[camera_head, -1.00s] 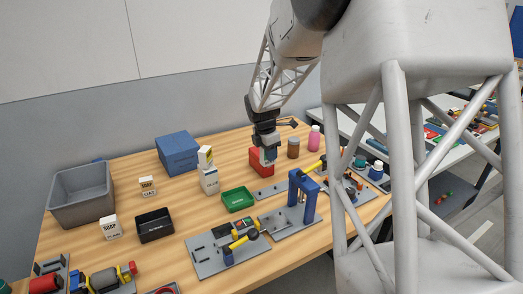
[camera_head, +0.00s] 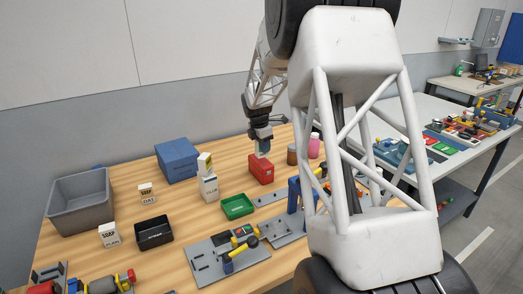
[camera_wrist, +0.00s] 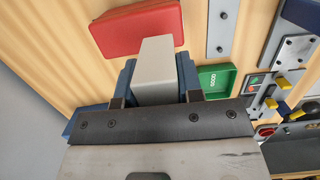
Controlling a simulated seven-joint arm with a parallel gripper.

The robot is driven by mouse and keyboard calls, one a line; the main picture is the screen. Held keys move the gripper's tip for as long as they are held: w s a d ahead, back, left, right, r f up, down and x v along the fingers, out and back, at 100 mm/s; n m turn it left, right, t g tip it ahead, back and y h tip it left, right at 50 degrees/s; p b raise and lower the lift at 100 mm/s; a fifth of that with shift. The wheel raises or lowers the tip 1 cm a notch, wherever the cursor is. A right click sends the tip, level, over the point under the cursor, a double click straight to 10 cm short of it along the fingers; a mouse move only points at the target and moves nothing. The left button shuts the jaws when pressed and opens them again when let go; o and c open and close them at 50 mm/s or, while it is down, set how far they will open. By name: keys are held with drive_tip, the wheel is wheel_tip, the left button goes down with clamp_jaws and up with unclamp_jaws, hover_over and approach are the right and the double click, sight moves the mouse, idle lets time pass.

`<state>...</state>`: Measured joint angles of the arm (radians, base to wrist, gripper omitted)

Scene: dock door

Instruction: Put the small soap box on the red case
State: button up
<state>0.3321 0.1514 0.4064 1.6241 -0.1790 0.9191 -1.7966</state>
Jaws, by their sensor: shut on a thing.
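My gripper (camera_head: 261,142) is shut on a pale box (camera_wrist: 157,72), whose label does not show. Two small soap boxes stand on the table: one marked oat (camera_head: 147,194) and one marked plain (camera_head: 110,235).
A tall white box (camera_head: 209,188) with a yellow-and-white box on top stands left of the red case. A green tray (camera_head: 238,207) lies in front, and a blue box (camera_head: 177,159) is behind left. Brown (camera_head: 292,154) and pink (camera_head: 314,147) bottles stand to the right.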

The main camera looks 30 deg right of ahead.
drive_tip(key=shift+w+d+f, duration=0.1)
drive_tip(key=shift+w+d, duration=0.15)
drive_tip(key=shift+w, duration=0.4)
drive_tip(key=shift+w+d, duration=0.2)
drive_tip(key=shift+w, duration=0.45)
drive_tip(key=shift+w, duration=0.1)
drive_tip(key=shift+w+d, duration=0.1)
drive_tip(key=shift+w, duration=0.1)
drive_tip(key=shift+w+f, duration=0.1)
drive_tip(key=shift+f, duration=1.75)
drive_tip(key=shift+f, duration=0.1)
drive_tip(key=o, duration=0.9)
drive_tip(key=shift+o, duration=0.2)
